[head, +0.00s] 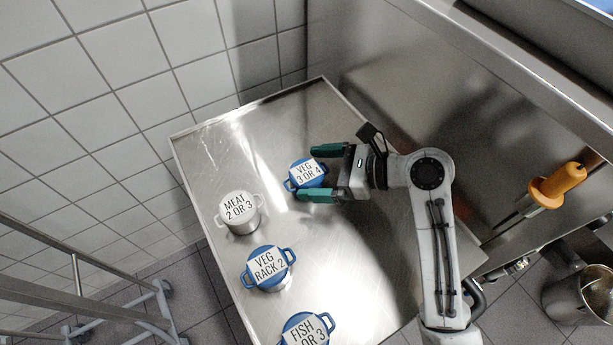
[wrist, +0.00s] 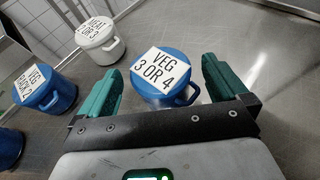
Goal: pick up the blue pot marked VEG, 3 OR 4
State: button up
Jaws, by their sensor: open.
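The blue pot marked VEG, 3 OR 4 (head: 308,176) stands upright on the steel table, with a white label across its lid. It also shows in the wrist view (wrist: 160,78), just ahead of and between the fingers. My gripper (head: 322,172) is open, with green fingertips, one on each side near the pot. In the head view the fingertips reach over or alongside the pot's right part. I cannot tell whether either finger touches it. A handle (wrist: 188,95) of the pot points toward my gripper's right finger in the wrist view.
A white pot marked MEAT, 2 OR 3 (head: 240,213), a blue pot marked VEG, RACK 2 (head: 268,268) and a blue FISH pot (head: 306,331) stand on the steel table (head: 350,290). A tiled wall (head: 110,90) is at left. The far table corner is clear.

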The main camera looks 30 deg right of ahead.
aim_at(305, 173)
jog(key=shift+x, duration=1.3)
jog(key=shift+c, duration=0.4)
jog(key=shift+r, duration=0.1)
jog(key=c, duration=1.1)
